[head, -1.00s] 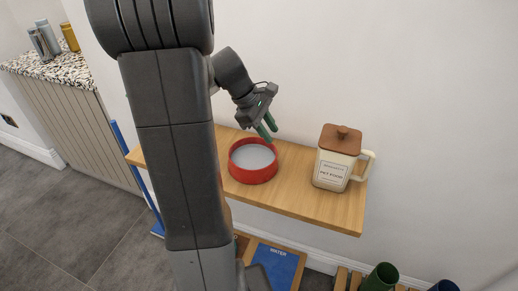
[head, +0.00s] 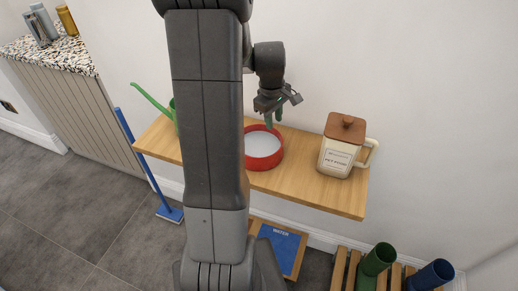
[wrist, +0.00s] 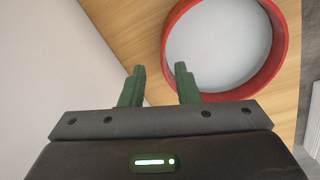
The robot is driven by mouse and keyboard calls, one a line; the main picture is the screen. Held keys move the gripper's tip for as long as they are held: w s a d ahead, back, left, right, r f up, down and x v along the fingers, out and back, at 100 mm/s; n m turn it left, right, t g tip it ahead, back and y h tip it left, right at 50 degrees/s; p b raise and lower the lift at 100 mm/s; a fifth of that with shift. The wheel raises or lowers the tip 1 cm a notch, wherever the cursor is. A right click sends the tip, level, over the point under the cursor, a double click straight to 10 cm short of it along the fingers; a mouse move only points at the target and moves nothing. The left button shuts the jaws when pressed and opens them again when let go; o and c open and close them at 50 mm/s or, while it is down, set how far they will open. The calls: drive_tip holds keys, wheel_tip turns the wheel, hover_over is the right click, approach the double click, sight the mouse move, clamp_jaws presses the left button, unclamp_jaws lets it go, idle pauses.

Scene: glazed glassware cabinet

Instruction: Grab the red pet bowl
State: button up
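The red pet bowl (head: 265,162) sits on the wooden shelf, partly hidden behind my arm in the head view. It is round with a pale grey inside. In the wrist view the bowl (wrist: 276,72) lies beyond the fingertips, to the upper right. My gripper (head: 274,122) is above the bowl's far rim near the wall, pointing down. The fingers appear clear of the rim.
The wooden shelf (head: 310,190) also carries a cream pet food jar (head: 342,146) with a brown lid, right of the bowl. A green watering can (head: 153,98) stands at its left end. A blue broom (head: 148,165) leans at left. Boots (head: 377,260) stand below right.

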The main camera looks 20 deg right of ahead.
sight(274, 132)
drive_tip(key=f, duration=0.4)
drive_tip(key=shift+s+p, duration=0.3)
drive_tip(key=shift+s, duration=0.1)
drive_tip(key=shift+d+f, duration=0.1)
drive_tip(key=shift+f, duration=0.6)
drive_tip(key=shift+c, duration=0.4)
clamp_jaws()
